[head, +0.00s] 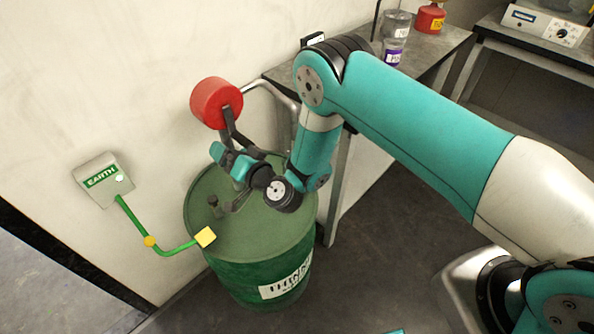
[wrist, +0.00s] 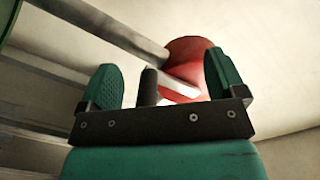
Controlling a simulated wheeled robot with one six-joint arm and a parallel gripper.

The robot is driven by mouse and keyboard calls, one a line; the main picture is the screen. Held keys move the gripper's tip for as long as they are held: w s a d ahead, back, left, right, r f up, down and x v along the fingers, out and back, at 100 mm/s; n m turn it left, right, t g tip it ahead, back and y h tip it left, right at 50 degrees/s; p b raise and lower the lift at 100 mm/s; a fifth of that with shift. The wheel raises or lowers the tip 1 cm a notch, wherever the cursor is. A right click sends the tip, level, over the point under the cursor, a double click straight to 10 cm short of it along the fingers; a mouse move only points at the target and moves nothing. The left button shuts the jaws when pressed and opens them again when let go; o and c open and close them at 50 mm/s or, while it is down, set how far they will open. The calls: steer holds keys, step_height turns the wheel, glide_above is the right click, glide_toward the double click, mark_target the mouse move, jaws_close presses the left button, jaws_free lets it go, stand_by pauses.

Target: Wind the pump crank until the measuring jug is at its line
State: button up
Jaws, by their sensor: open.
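The red pump head (head: 216,102) stands above the green drum (head: 250,268), with a bent metal pipe (head: 277,93) running right. A dark crank arm (head: 231,126) hangs from the pump head toward my gripper (head: 228,160). In the wrist view my gripper (wrist: 162,78) is open, with a teal finger on each side. A dark upright grip (wrist: 149,86) and a pale bar (wrist: 180,91) show between the fingers, with the red pump head (wrist: 190,55) behind. The grip appears apart from both fingers; its depth is unclear. I cannot identify the measuring jug; my arm hides part of the bench.
A yellow clamp (head: 205,237) on a green earth line (head: 135,215) touches the drum top's left side, near the EARTH wall box (head: 103,179).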

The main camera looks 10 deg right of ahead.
steer(key=shift+f, duration=0.1)
steer(key=s+d+r+b, duration=0.2)
steer(key=s+b, duration=0.5)
steer(key=b, duration=0.6)
steer(key=shift+s+d+r, duration=0.15)
steer(key=shift+d+r, duration=0.25)
steer(key=shift+d, duration=0.45)
